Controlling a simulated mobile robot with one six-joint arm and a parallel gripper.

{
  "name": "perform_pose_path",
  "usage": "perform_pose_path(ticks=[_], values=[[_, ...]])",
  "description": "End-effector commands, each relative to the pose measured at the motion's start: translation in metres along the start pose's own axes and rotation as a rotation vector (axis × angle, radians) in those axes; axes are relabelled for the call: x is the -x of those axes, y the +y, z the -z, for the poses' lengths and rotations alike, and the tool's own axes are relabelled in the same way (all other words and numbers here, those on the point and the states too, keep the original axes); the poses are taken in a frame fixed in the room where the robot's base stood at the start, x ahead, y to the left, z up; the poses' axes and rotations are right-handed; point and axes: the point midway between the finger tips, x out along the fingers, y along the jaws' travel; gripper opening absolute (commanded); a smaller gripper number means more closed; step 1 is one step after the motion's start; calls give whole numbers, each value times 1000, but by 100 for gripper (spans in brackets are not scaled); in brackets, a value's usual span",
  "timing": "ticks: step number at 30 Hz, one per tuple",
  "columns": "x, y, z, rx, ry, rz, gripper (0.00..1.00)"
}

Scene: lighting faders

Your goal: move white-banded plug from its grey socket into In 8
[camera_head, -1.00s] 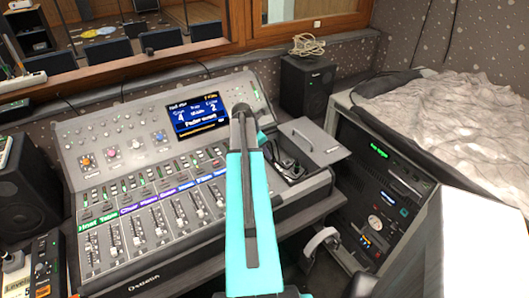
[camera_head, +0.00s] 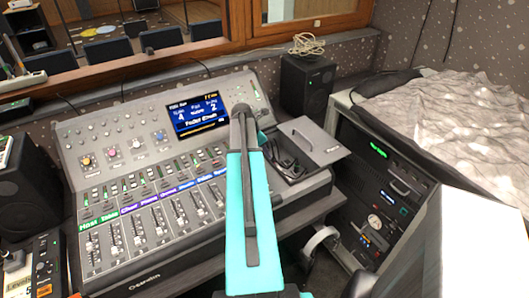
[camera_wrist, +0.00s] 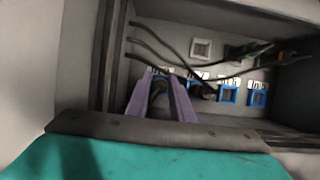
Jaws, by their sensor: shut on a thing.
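In the wrist view my gripper (camera_wrist: 164,80) has its two purple fingers shut on a dark plug (camera_wrist: 160,88), at the leftmost blue-framed socket (camera_wrist: 160,72). The fingers cover most of the plug; no white band shows, and I cannot tell how deep it sits. An empty grey socket (camera_wrist: 201,48) is above and to the right. The labels by the blue sockets are small and partly covered, so I cannot read In 8 surely. In the head view my teal arm hides the gripper.
More blue sockets stand to the right (camera_wrist: 228,94), one with a dark plug in it (camera_wrist: 203,92). Black cables (camera_wrist: 165,62) cross the panel. The mixing console (camera_head: 150,200) spreads left of my arm.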

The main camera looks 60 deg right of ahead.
Motion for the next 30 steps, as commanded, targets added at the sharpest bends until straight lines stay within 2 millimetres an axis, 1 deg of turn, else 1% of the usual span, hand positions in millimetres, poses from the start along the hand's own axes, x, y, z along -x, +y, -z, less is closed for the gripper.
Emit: perform_pose_path(ticks=[28,29,30], values=[[-6,-1,3,0,4,4,0],[-6,-2,3,0,4,5,22],[-6,-2,3,0,4,5,29]])
